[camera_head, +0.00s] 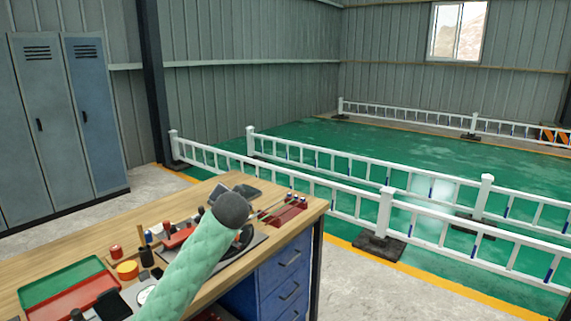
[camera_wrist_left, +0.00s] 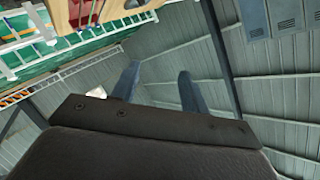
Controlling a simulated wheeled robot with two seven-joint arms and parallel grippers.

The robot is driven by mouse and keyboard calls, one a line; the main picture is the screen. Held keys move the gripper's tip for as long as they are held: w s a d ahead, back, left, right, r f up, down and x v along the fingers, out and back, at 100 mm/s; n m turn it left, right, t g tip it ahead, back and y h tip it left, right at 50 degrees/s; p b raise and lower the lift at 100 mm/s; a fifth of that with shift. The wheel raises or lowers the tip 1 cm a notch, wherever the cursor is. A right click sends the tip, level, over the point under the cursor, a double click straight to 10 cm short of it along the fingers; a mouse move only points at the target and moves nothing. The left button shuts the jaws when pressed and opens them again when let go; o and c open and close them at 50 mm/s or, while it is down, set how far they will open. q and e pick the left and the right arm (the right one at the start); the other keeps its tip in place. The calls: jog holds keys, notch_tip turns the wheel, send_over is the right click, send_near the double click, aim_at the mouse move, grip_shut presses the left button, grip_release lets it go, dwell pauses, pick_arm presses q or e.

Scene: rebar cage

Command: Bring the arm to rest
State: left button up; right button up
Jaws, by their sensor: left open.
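My left gripper (camera_wrist_left: 157,76) shows in the left wrist view with its two blue-grey fingers apart and nothing between them. It is clear of the bench, and the view past it is tipped over, with wall panels behind the fingers. In the head view a green padded part with a dark round end (camera_head: 231,209) rises over the workbench, seemingly a link of my arm. The gripper itself cannot be made out there. My right gripper is in neither view.
Blue drawers (camera_head: 283,272) sit beneath. White railings (camera_head: 385,212) border the green floor. Lockers (camera_head: 95,115) stand left. Bare concrete lies right of the bench.

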pick_arm(q)
jog(key=s+d+f+n+g+h, duration=0.1)
jog(key=s+f+g+h, duration=0.1)
jog(key=s+f, duration=0.65)
jog(key=s+f+g+h, duration=0.1)
jog(key=s+f+g, duration=0.35)
jog(key=f, duration=0.75)
jog(key=s+f+n+g, duration=0.1)
jog(key=s+f+g, duration=0.1)
jog(key=s+f, duration=0.9)
jog(key=s+f+n+g, duration=0.1)
jog(key=s+f+g, duration=0.1)
jog(key=s+f, duration=0.9)
jog(key=s+f+g, duration=0.2)
jog(key=s+f, duration=1)
jog(key=s, duration=0.9)
jog(key=shift+a+n+g+h, duration=0.35)
jog(key=shift+a+n+h, duration=0.05)
